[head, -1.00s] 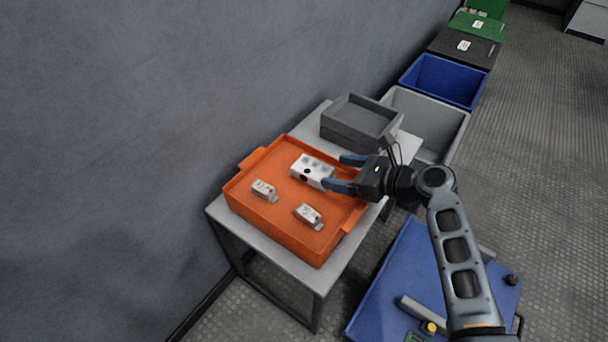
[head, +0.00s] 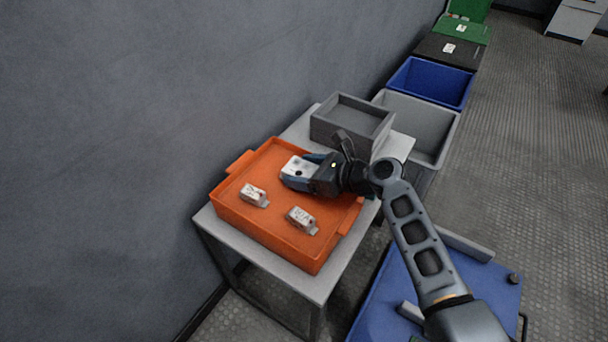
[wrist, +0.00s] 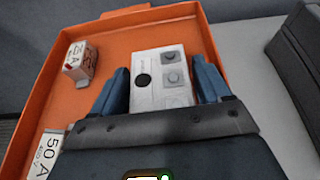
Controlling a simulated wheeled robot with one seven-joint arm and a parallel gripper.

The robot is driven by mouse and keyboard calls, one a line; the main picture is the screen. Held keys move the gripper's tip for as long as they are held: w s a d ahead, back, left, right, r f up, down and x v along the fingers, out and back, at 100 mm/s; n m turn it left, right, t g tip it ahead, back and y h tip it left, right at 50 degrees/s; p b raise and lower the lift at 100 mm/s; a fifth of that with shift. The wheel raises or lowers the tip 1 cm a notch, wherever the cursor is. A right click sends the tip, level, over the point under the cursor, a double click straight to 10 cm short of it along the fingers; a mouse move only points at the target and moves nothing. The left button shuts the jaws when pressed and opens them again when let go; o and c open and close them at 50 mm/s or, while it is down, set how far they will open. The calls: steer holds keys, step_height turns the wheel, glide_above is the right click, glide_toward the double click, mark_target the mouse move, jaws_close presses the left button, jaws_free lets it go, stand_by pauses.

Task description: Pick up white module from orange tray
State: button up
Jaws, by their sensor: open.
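The white module (head: 294,170) lies in the orange tray (head: 262,232), near its back right part. In the wrist view the white module (wrist: 160,76) shows a black round spot and grey square parts on its top. My gripper (head: 304,170) is open, with one blue finger on each side of the module. In the wrist view my gripper (wrist: 161,88) has a small gap beside the module on both sides. The module's near end is hidden by the gripper body.
Two small white labelled blocks lie in the tray, one at left (head: 255,195) and one at front (head: 302,220). A grey open box (head: 350,125) stands behind the tray on the grey table (head: 402,145). Grey and blue bins (head: 432,82) stand beyond.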

steer(key=shift+c, duration=0.2)
steer(key=c, duration=0.9)
steer(key=shift+r, duration=0.1)
steer(key=shift+c, duration=0.2)
